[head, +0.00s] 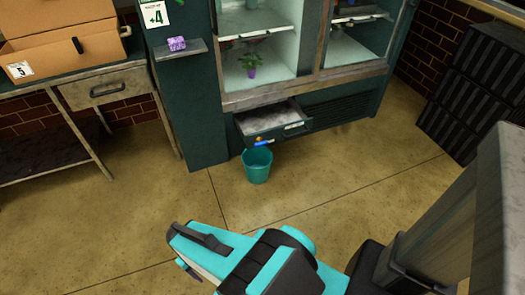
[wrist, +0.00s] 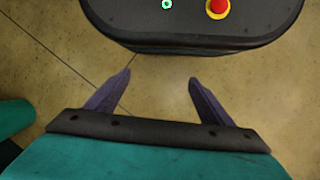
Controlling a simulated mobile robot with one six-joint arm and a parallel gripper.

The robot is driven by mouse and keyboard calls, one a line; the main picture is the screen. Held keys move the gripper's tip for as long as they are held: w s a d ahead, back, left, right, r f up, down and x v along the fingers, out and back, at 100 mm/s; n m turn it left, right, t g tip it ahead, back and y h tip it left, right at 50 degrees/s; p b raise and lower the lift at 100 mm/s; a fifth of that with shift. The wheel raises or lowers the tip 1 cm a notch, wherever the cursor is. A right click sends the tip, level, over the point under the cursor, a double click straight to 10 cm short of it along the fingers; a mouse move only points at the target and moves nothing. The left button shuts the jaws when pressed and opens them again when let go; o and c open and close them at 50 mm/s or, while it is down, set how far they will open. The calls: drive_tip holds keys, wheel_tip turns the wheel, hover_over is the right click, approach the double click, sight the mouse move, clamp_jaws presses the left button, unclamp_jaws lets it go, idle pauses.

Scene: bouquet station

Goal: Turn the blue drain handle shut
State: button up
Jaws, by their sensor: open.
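The blue drain handle (head: 264,141) is a small blue piece beside an orange bit on the front of the cabinet, just below the open drawer (head: 275,124). It is too small to tell which way it is turned. A teal bucket (head: 257,166) stands on the floor right below it. My gripper (wrist: 155,83) is open and empty in the wrist view, with its two dark fingers apart above the floor. The handle does not show in the wrist view. In the head view my arm is folded low in front, well away from the handle, and the fingertips are hard to make out.
A workbench (head: 70,88) with a cardboard box (head: 62,50) stands at the left. Black crates (head: 470,90) are stacked at the right. The floor (head: 330,175) before the cabinet is clear.

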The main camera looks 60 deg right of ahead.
drive_tip(key=w+d+f+m+t+h+b, duration=0.1)
drive_tip(key=w+d+f+m+t+b, duration=0.15)
drive_tip(key=w+d, duration=0.35)
drive_tip(key=w+d+f+m+t+h+b, duration=0.1)
drive_tip(key=w+d+f+t+b, duration=0.2)
drive_tip(key=d, duration=0.5)
drive_tip(key=w+d+m+t+h+b, duration=0.1)
drive_tip(key=w+d+t+h+b, duration=0.2)
drive_tip(key=d, duration=0.6)
drive_tip(key=w+d+m+t+b, duration=0.1)
drive_tip(key=w+d+b, duration=0.3)
drive_tip(key=d, duration=0.6)
drive_tip(key=t+h+b, duration=0.5)
drive_tip(key=t+b, duration=0.4)
drive_tip(key=b, duration=0.8)
approach(262, 145)
drive_tip(key=v, duration=0.5)
drive_tip(key=shift+w+a+r+g, duration=0.1)
drive_tip(key=shift+w+r+g, duration=0.05)
drive_tip(key=shift+w+g, duration=0.1)
drive_tip(key=shift+b+x, duration=2.4)
drive_tip(key=shift+x, duration=4.55)
